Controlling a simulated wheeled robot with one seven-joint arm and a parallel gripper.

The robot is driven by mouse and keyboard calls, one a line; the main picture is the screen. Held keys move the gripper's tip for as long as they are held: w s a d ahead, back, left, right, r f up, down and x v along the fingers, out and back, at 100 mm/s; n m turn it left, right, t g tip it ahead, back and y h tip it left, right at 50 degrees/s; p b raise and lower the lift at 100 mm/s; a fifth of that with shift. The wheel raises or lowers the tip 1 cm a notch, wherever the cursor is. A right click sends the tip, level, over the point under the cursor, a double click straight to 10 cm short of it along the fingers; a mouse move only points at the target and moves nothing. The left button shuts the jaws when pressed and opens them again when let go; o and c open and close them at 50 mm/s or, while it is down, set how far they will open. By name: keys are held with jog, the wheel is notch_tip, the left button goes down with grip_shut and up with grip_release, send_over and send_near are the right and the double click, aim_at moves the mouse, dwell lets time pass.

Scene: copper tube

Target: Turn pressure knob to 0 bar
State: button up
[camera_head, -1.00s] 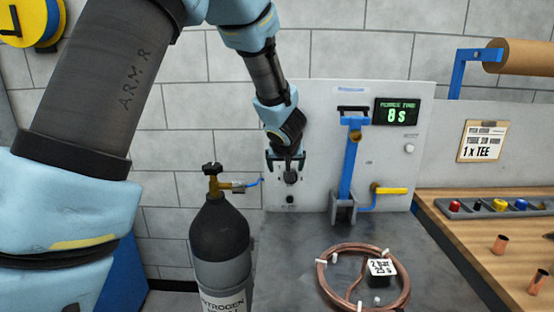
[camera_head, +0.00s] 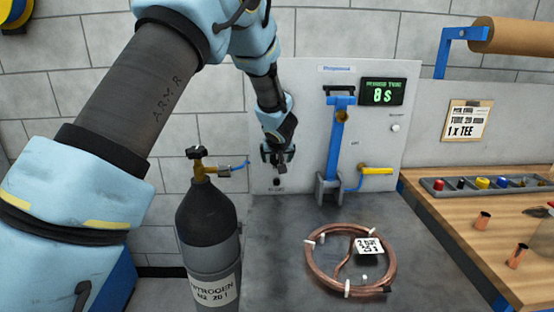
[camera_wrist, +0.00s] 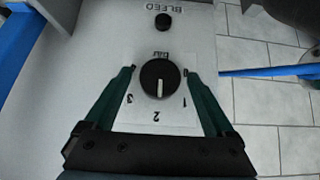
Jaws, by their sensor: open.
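The black pressure knob (camera_wrist: 159,78) sits on a white dial marked "bar" with 0, 1, 2 and 3. Its white mark points down in the wrist view, close to the 2. My gripper (camera_wrist: 159,73) is open, with one green finger on each side of the knob; gaps show between fingers and knob. In the head view my gripper (camera_head: 277,158) is at the lower left of the panel and largely hides the knob. A black bleed knob (camera_wrist: 163,21) is above the dial in the wrist view.
A nitrogen cylinder (camera_head: 208,225) stands left of the bench. A copper coil (camera_head: 316,268) with a tag lies on the bench.

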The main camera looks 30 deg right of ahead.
jog(key=c, duration=1.4)
jog(key=shift+o, duration=0.2)
